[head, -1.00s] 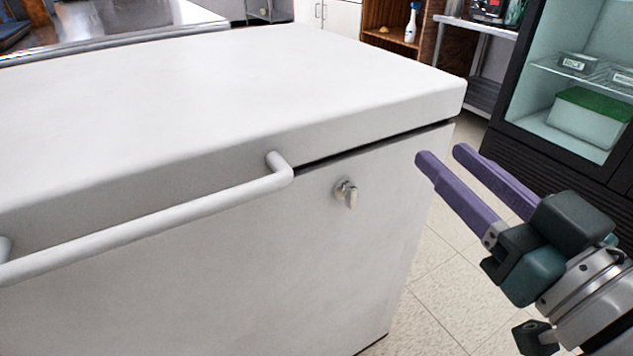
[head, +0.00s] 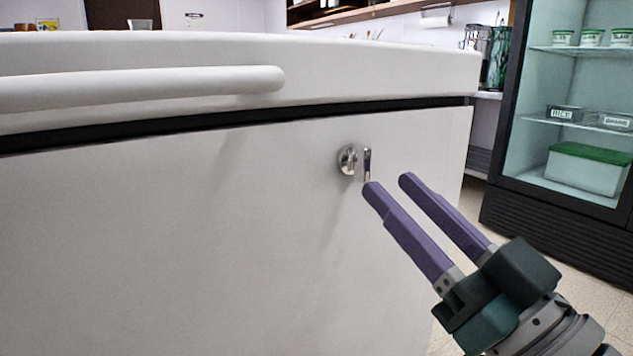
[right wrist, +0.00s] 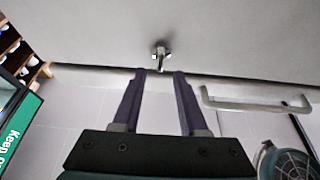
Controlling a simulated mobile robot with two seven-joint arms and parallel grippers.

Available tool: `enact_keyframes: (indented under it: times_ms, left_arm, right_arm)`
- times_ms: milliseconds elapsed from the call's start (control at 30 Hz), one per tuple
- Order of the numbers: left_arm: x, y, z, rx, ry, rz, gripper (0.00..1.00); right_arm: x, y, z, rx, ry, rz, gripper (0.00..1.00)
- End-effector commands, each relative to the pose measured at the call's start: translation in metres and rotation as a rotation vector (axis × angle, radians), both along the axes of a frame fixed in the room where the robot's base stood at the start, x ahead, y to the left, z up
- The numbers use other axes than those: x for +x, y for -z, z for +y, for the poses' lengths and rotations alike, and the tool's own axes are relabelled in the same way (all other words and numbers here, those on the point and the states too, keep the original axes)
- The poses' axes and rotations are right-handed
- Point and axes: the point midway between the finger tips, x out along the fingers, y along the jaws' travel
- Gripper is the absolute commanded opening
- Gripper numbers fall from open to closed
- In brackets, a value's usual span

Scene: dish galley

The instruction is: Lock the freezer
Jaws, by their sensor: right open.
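The white freezer (head: 200,220) fills the left and middle of the head view, its lid (head: 380,75) down above a dark seam. A metal lock (head: 347,160) sits on its front below the seam at the right, with a thin upright key-like tab (head: 367,163) standing out from it. The lock also shows in the right wrist view (right wrist: 160,53), just beyond and between the fingertips. My right gripper (head: 389,184) is open and empty, its purple fingers pointing at the lock from the lower right. Contact with the tab cannot be told. My left gripper is out of view.
The freezer's white bar handle (head: 140,87) runs along the lid's front, left of the lock. A glass-door fridge (head: 570,130) with tubs stands at the right. Tiled floor (head: 575,285) lies open between the freezer and fridge.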

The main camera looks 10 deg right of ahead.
Motion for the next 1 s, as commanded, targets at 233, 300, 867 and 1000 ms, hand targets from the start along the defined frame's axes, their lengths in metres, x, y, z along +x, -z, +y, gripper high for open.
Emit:
enact_keyframes:
  times_ms: [233,300,867,1000]
  left_arm:
    - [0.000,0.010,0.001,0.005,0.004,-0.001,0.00]
    - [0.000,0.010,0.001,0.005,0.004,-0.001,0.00]
    - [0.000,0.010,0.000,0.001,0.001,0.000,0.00]
    - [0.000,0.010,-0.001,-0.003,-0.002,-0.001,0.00]
  right_arm:
    - [0.031,-0.012,0.011,0.000,0.000,0.000,0.42]
    - [0.034,-0.014,0.012,-0.001,0.000,0.001,0.42]
    - [0.036,-0.015,0.013,0.000,0.001,0.002,0.12]
    - [0.036,-0.015,0.013,0.000,0.001,0.002,0.00]
